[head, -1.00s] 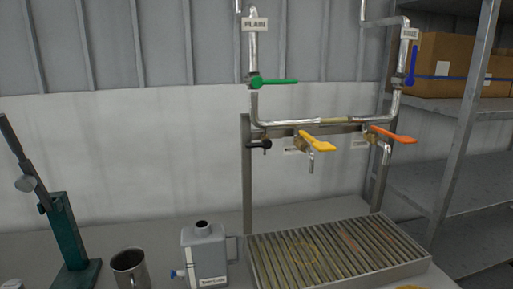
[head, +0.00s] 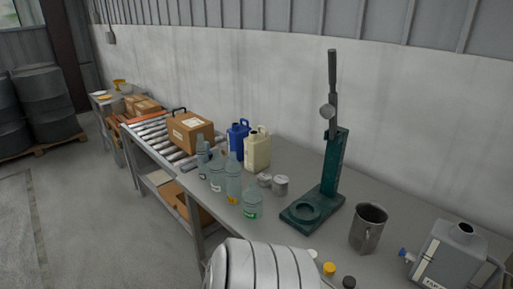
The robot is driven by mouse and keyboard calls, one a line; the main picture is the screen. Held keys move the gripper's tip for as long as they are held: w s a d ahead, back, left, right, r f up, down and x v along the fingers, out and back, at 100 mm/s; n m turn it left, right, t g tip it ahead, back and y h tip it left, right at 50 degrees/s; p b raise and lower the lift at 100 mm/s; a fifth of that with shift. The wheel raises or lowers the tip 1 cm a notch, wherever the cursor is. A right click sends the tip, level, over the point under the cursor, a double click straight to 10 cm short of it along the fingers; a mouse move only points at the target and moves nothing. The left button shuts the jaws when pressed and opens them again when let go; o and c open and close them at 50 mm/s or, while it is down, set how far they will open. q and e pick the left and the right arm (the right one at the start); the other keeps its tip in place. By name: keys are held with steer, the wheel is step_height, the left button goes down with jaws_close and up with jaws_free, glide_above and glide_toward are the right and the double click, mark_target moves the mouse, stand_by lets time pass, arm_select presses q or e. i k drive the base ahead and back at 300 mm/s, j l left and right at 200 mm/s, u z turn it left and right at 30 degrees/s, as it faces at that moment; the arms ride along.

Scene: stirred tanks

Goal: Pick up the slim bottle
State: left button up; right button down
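Several clear bottles stand upright in a group on the near part of the bench. A tall, narrow bottle (head: 234,182) with an orange mark near its base stands at the front of the group. Another narrow bottle (head: 202,160) stands at the back left. A wider-bodied bottle (head: 217,176) stands between them, and a short, squat bottle (head: 252,205) is at the front right. I cannot tell for certain which of the two narrow ones is the slim bottle. Neither of my grippers is in view.
Blue (head: 238,140) and cream (head: 257,152) jugs stand behind the bottles, with small tins (head: 281,185) beside them. A green press (head: 332,185), a metal mug (head: 368,228) and a grey can (head: 450,255) are to the right. A box (head: 190,132) sits on rollers.

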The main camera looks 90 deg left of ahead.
mark_target(201, 149)
steer(key=u, duration=3.2)
